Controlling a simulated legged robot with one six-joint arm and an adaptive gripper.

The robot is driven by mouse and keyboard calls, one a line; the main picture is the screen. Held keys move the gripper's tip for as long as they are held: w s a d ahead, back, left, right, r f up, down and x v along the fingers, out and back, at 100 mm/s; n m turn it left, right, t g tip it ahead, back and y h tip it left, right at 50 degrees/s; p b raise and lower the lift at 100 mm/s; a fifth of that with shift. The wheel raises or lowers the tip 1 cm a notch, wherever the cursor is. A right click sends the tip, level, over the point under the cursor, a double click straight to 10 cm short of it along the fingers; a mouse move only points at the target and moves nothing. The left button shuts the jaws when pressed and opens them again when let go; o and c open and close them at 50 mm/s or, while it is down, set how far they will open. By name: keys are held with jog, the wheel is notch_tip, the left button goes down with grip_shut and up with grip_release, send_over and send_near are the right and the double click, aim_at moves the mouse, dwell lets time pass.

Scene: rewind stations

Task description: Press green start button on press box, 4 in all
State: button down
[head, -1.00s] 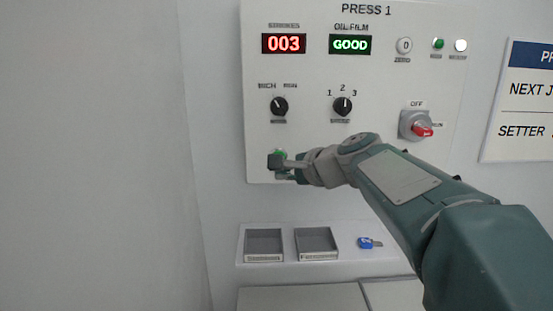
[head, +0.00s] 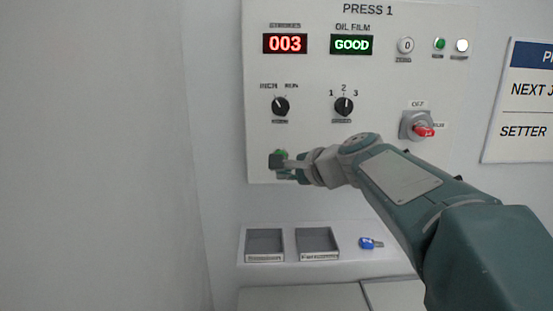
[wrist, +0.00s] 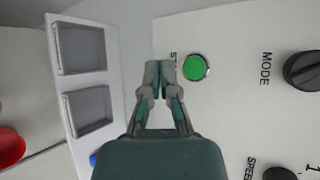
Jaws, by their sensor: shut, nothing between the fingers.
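The press box (head: 380,70) is a white wall panel marked PRESS 1. In the head view my gripper (head: 279,161) is at the panel's lower left. I cannot tell whether the fingertips touch the panel.
The mode knob (head: 280,106), speed knob (head: 344,106) and red-handled OFF switch (head: 422,130) are on the panel. A shelf (head: 345,262) below holds two grey trays and a blue key tag (head: 370,243). A notice board (head: 516,100) hangs at the right.

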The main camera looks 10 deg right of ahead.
jog(key=shift+s, duration=0.1)
dwell(0.6)
jog(key=s, duration=0.3)
jog(key=shift+s+a, duration=0.25)
jog(key=shift+a, duration=0.15)
jog(key=shift+w, duration=0.1)
jog(key=w+d, duration=0.1)
jog(key=w, duration=0.7)
jog(key=shift+w+d, duration=0.25)
jog(key=shift+d, duration=0.1)
jog(key=shift+w, duration=0.15)
dwell(0.9)
jog(key=shift+w+d, duration=0.1)
jog(key=shift+w, duration=0.1)
